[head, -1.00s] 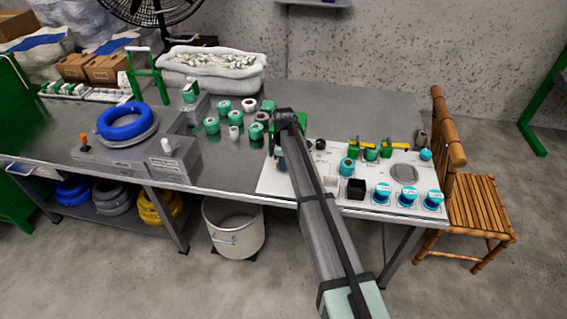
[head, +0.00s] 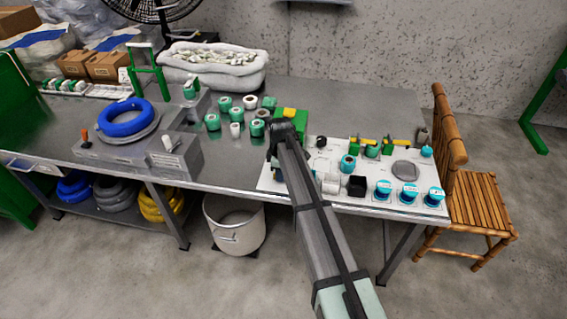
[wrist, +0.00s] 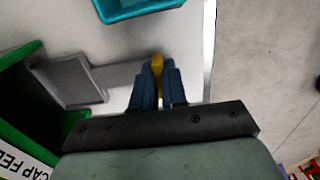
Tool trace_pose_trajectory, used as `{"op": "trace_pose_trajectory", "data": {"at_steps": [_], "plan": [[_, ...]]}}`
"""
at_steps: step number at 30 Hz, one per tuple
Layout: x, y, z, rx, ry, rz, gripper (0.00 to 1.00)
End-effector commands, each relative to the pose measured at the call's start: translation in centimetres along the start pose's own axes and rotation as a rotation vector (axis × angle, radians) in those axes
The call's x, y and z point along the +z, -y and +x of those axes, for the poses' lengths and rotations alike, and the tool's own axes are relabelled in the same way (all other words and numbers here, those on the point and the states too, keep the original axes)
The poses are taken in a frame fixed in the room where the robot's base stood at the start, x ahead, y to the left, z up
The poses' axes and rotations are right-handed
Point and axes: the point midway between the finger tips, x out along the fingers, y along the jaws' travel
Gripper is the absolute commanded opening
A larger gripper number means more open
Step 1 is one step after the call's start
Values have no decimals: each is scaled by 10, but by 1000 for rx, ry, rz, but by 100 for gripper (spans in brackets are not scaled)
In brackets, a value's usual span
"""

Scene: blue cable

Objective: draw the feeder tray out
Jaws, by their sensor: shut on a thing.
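The cap feeder (wrist: 22,110) is a green housing with a white label at the left of the wrist view. In the head view the green and yellow feeder (head: 292,115) stands just behind my wrist. The grey feeder tray (wrist: 75,80), with a raised rim, sticks out of the housing, and a flat grey bar runs from it towards my fingers. My gripper (wrist: 158,76) is shut on a small yellow handle (wrist: 157,62) at the end of that bar. In the head view my fingers and the tray are mostly hidden by my arm.
A teal bin (wrist: 135,8) lies close beyond my fingers. The white board's edge (wrist: 209,60) is just to their right, with floor beyond. In the head view, a black box (head: 356,186) and teal spools (head: 408,194) stand to the right. Green-capped jars (head: 213,122) stand left.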

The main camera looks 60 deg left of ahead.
Motion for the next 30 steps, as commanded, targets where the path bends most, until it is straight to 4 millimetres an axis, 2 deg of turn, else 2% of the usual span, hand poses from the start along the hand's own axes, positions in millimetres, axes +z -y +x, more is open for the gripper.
{"op": "trace_pose_trajectory", "data": {"at_steps": [1,3,7,16,17,24,30], "plan": [[2,21,0,0,0,-2,0],[1,38,0,0,-1,-2,0],[1,55,0,0,-1,-1,0],[0,56,0,0,-1,0,0],[0,55,0,0,-1,0,13],[0,55,0,0,-1,0,36],[0,55,0,0,0,0,38]]}}
